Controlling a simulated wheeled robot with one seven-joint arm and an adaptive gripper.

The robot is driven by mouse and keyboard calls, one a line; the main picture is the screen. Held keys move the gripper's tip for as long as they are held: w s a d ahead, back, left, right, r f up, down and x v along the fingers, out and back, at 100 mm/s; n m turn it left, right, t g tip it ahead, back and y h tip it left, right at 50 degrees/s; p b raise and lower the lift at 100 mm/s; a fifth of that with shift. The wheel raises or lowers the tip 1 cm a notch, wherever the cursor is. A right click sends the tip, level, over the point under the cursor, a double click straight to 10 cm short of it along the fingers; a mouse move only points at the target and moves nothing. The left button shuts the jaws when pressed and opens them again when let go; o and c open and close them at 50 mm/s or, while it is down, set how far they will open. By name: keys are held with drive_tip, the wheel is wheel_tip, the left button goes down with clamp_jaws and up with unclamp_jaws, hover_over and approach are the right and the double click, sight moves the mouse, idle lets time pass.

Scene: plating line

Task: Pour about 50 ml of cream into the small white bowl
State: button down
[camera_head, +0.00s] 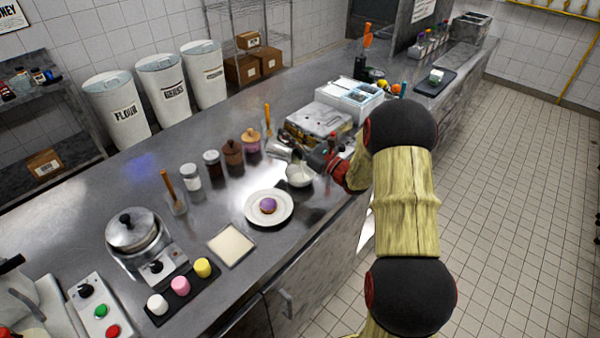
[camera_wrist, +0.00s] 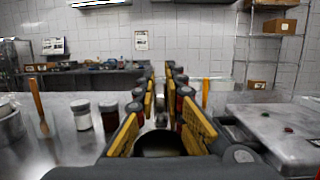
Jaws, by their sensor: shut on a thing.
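The small white bowl (camera_head: 299,180) stands on the steel counter, just right of and beyond the white plate. My gripper (camera_head: 318,158) is above and beside the bowl, shut on a small metal jug (camera_head: 280,150). The jug is close above the bowl's far left side and looks tilted. In the wrist view the jug's dark rim (camera_wrist: 163,137) shows low between the yellow-padded fingers of my gripper (camera_wrist: 163,115). Something pale shows inside the bowl, but I cannot tell how much cream is there, or whether a stream is falling.
The white plate (camera_head: 248,211) holds a purple-topped item (camera_head: 268,205). Several jars (camera_head: 212,163) stand in a row behind the plate. A metal appliance (camera_head: 318,123) and a white container (camera_head: 349,97) are behind my gripper. A pale square tray (camera_head: 231,245) lies nearer.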

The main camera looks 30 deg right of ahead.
sight(276, 137)
drive_tip(key=shift+s+d+r+t+b, duration=0.2)
drive_tip(key=shift+s+t+b, duration=0.15)
drive_tip(key=shift+b, duration=0.45)
idle(0.8)
drive_tip(key=w+g+p, duration=0.1)
drive_tip(key=p, duration=0.2)
drive_tip(key=w+a+r+g+p, duration=0.1)
drive_tip(key=p, duration=0.2)
drive_tip(key=shift+r, duration=0.2)
drive_tip(key=w+g+p, duration=0.1)
drive_tip(key=p, duration=0.1)
drive_tip(key=w+f+g+h+p, duration=0.1)
drive_tip(key=p, duration=0.1)
drive_tip(key=w+a+g+h+p, duration=0.1)
drive_tip(key=p, duration=0.1)
drive_tip(key=shift+a+f+p, duration=0.1)
drive_tip(key=shift+f+p, duration=0.15)
drive_tip(key=shift+p, duration=0.1)
drive_tip(key=shift+f+g, duration=0.25)
drive_tip(key=shift+f, duration=0.2)
drive_tip(key=shift+r, duration=0.2)
drive_tip(key=shift+w+a+g+p, duration=0.1)
drive_tip(key=shift+w+g+p, duration=0.15)
drive_tip(key=shift+g+p, duration=0.4)
drive_tip(key=shift+w+p, duration=0.1)
drive_tip(key=shift+p, duration=0.45)
